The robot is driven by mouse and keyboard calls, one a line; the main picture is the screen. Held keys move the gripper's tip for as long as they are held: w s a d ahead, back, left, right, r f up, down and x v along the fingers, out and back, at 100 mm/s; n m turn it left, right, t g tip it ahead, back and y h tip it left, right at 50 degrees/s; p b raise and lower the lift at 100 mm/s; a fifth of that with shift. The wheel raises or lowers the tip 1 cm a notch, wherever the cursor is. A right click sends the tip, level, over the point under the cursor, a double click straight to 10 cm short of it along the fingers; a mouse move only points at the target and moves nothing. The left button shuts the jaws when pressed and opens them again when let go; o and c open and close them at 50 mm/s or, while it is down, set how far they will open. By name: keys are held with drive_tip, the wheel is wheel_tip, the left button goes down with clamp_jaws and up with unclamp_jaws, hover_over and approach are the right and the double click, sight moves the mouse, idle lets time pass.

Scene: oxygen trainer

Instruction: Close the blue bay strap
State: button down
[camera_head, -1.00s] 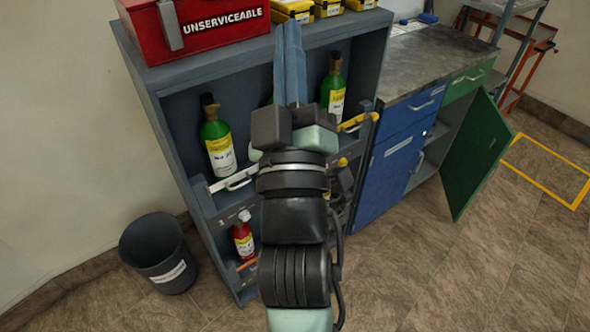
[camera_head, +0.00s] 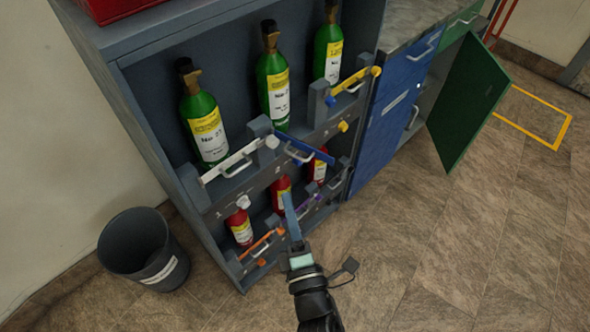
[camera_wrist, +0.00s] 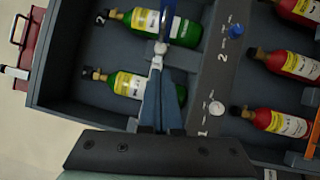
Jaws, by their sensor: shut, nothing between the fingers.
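The blue strap (camera_head: 308,152), with a pale handle, hangs off the middle upper bay of the rack in the head view. It slants outward and down to the right, away from the front of the middle green bottle (camera_head: 272,80), so it stands open. In the wrist view a blue bar (camera_wrist: 168,18), apparently this strap, shows at the top, just past my fingers. A blue knob (camera_wrist: 236,30) is by the number 2. My gripper (camera_head: 286,200) is shut and empty, below the blue strap in front of the lower row. I cannot tell how far apart they are.
The white strap (camera_head: 228,166) crosses the left upper bay and the yellow strap (camera_head: 355,86) the right one. Red bottles (camera_head: 240,226) stand in the lower row with orange and purple straps. A bin (camera_head: 140,250) stands left; an open green door (camera_head: 470,98) juts out right.

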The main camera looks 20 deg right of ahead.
sight(286, 152)
drive_tip(key=w+d, duration=0.1)
drive_tip(key=w, duration=0.1)
drive_tip(key=w+d+r+p, duration=0.1)
drive_tip(key=w+d, duration=0.1)
drive_tip(key=w, duration=0.1)
drive_tip(key=shift+w+d+r, duration=0.1)
drive_tip(key=shift+w+r, duration=0.05)
drive_tip(key=shift+w, duration=0.2)
drive_tip(key=shift+w+d, duration=0.3)
drive_tip(key=shift+d, duration=0.1)
drive_tip(key=shift+d+y+p, duration=0.2)
drive_tip(key=shift+y+p, duration=0.15)
drive_tip(key=shift+y, duration=0.05)
